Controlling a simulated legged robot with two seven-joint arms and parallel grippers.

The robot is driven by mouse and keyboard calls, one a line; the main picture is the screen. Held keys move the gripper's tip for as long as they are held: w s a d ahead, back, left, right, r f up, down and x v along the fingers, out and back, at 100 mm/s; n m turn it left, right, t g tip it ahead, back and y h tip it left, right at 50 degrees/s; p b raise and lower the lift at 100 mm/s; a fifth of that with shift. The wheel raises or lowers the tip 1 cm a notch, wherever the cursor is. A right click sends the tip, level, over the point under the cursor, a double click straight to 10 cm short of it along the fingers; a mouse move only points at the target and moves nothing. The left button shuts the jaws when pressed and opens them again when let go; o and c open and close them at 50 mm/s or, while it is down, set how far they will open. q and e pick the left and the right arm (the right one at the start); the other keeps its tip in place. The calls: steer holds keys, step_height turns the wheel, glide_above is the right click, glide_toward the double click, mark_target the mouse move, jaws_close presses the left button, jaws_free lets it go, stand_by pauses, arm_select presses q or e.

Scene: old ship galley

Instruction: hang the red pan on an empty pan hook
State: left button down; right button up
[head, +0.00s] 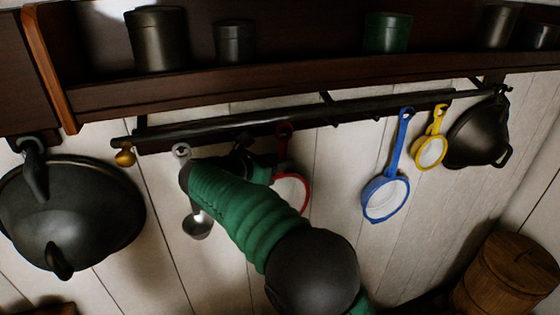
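The red pan (293,187) is upright below the dark hook rail (390,105), its white inside facing me. Its red handle points up, and the ring at its top is at the rail; I cannot tell whether it sits on a hook. My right arm, in green sleeving, covers the pan's lower left. My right gripper (243,160) is dark and mostly hidden behind that arm, just left of the pan's handle. Whether its fingers are open or shut does not show. Small bare hooks show under the rail between the red and blue pans. My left gripper is out of view.
On the rail hang a metal ladle (197,222), a blue pan (386,197), a yellow pan (430,152) and a black pan (478,135). A large dark pot (75,210) hangs at left. A shelf with canisters runs above. A wooden barrel (505,280) stands at lower right.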

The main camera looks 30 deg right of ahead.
steer(key=o, duration=0.4)
steer(key=shift+w, duration=0.1)
